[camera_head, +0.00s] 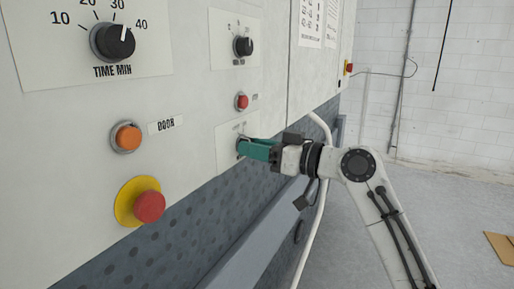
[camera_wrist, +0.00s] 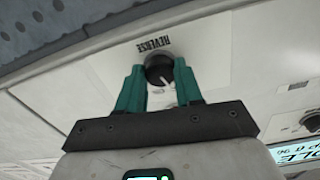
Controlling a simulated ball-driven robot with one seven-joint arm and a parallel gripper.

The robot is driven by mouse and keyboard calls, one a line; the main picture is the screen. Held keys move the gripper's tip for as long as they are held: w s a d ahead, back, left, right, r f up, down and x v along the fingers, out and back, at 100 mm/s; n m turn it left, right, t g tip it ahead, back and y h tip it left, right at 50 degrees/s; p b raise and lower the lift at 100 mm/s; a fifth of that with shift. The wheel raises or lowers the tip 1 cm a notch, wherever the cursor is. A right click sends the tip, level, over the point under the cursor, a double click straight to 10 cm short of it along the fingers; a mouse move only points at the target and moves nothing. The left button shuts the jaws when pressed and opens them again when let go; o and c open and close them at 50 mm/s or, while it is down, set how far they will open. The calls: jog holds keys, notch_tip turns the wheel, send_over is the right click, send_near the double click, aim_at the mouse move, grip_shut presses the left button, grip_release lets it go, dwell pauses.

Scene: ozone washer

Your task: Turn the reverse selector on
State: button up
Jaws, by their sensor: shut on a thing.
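The reverse selector is a black rotary knob with a white pointer on a pale plate. It shows in the wrist view (camera_wrist: 159,69) beside the label REVERSE, with its pointer toward the bottom of the picture, slightly right. My gripper (camera_wrist: 158,78) has teal fingers on either side of the knob and is shut on it. In the head view my gripper (camera_head: 243,148) reaches the machine's front from the right. There the fingers hide most of the knob, and its pointer cannot be seen.
The timer knob (camera_head: 113,42), another black knob (camera_head: 243,46), a small red button (camera_head: 242,101), the orange door button (camera_head: 127,137) and the red emergency stop (camera_head: 149,206) are on the same front. A white hose (camera_head: 322,190) hangs behind my arm. Open floor lies right.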

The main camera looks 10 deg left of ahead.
jog(key=shift+c, duration=0.9)
jog(key=shift+m, duration=0.3)
jog(key=shift+r+m+p, duration=0.15)
jog(key=shift+m+p, duration=2.9)
jog(key=shift+m, duration=0.55)
jog(key=shift+d, duration=0.1)
jog(key=o, duration=1)
jog(key=shift+o, duration=0.2)
